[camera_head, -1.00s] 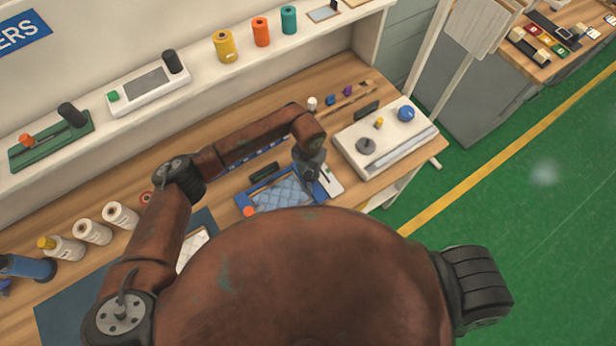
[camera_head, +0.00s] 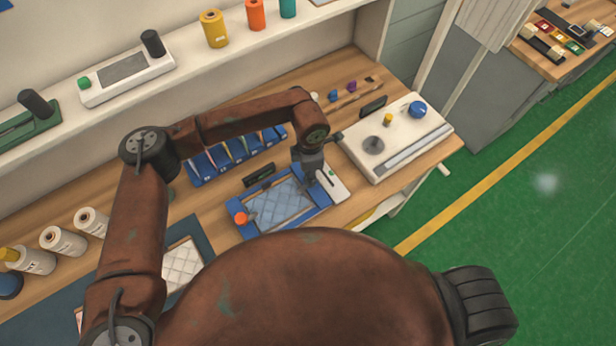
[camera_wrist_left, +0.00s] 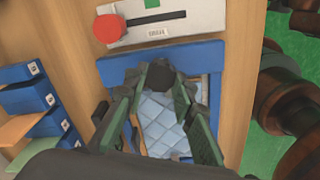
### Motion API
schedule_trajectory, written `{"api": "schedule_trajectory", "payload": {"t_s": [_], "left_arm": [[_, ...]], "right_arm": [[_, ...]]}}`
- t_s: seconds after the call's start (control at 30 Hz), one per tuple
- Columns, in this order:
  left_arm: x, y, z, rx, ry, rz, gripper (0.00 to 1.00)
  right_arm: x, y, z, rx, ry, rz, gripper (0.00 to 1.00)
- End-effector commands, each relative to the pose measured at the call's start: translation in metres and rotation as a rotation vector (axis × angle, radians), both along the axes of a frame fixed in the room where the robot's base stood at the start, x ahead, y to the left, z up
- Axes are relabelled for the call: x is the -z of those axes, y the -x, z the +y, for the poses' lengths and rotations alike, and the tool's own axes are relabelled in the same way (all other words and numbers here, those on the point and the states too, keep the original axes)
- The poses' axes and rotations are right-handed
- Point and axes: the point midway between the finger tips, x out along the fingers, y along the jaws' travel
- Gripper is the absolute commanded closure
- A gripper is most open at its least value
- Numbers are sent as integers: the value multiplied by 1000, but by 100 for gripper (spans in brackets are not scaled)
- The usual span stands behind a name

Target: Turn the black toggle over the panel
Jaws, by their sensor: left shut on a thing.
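The light blue quilted panel (camera_head: 278,203) lies in a blue frame (camera_head: 297,221) on the wooden bench; both also show in the left wrist view, panel (camera_wrist_left: 160,122) and frame (camera_wrist_left: 203,53). An orange knob (camera_head: 241,218) sits at the frame's left end. My left gripper (camera_head: 310,177) is at the frame's right end. In the left wrist view its green-padded fingers (camera_wrist_left: 160,98) are shut on the black toggle (camera_wrist_left: 161,78), at the frame's edge above the panel. The fingers largely hide the toggle, so its angle is unclear. My right gripper is out of view.
A white device (camera_head: 333,186) with a red button (camera_wrist_left: 108,28) stands beside the frame. Blue bins (camera_head: 235,155) stand behind it, a small black display (camera_head: 258,174) just behind the frame. A white station (camera_head: 395,140) is to the right. Bench is bare around the frame's front.

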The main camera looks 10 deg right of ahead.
Motion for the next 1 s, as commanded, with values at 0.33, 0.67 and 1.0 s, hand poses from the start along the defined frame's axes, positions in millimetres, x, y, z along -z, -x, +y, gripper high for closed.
{"api": "schedule_trajectory", "payload": {"t_s": [0.33, 0.67, 1.0], "left_arm": [[1, 1, -4, 158, 11, 0, 100], [-1, 3, -5, 190, 11, 2, 100], [-1, 3, -5, 189, 11, 3, 71]], "right_arm": [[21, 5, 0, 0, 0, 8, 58], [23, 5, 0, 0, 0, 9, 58], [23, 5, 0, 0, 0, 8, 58]]}}
